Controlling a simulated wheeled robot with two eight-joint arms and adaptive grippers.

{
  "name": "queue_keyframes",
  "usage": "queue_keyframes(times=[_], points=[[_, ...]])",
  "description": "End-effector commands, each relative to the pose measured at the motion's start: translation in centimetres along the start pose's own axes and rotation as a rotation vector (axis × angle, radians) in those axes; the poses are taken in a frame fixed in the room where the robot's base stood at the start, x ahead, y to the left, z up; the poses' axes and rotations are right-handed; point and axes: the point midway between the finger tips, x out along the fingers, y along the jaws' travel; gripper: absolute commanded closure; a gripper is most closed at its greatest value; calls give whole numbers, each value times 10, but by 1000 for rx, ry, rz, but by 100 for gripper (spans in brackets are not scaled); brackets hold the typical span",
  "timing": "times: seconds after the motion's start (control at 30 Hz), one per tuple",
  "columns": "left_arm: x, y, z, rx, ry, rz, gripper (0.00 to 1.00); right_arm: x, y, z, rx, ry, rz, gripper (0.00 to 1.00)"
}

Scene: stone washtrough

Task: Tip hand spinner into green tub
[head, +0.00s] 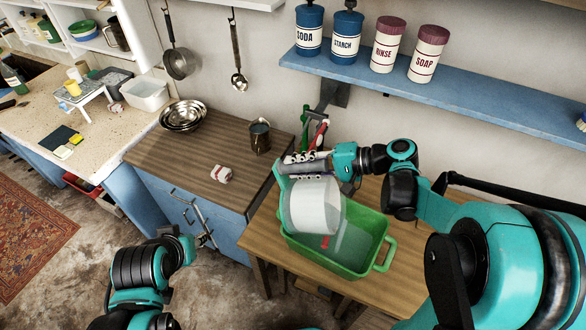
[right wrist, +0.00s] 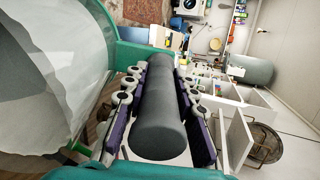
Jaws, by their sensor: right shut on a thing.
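The hand spinner (head: 315,207) is a pale drum in a teal frame, held tilted over the left part of the green tub (head: 383,262). My right gripper (head: 306,165) is shut on its dark grey handle. In the right wrist view, the handle (right wrist: 167,115) lies between the gripper's finger pads (right wrist: 165,112), and the pale drum (right wrist: 45,80) fills the left side with whitish matter inside. The tub stands on a wooden table; its far left part is hidden by the spinner.
A brown-topped blue cabinet (head: 190,160) left of the tub holds metal bowls (head: 183,117), a dark mug (head: 260,137) and a small wrapped bar (head: 221,174). A blue shelf (head: 420,90) with several canisters hangs above. Red and green handles (head: 318,133) stand behind the spinner.

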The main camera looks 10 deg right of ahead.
Motion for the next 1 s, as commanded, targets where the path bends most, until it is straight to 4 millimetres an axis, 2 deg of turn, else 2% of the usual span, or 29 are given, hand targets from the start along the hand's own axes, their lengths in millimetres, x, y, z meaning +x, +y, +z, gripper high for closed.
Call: queue_keyframes(times=[0.3,1.0], points=[[4,0,3,0,0,0,65,-11,-3,0,-1,-8,-52,100],[4,0,3,0,0,0,65,-11,-3,0,-1,-8,-53,100]])
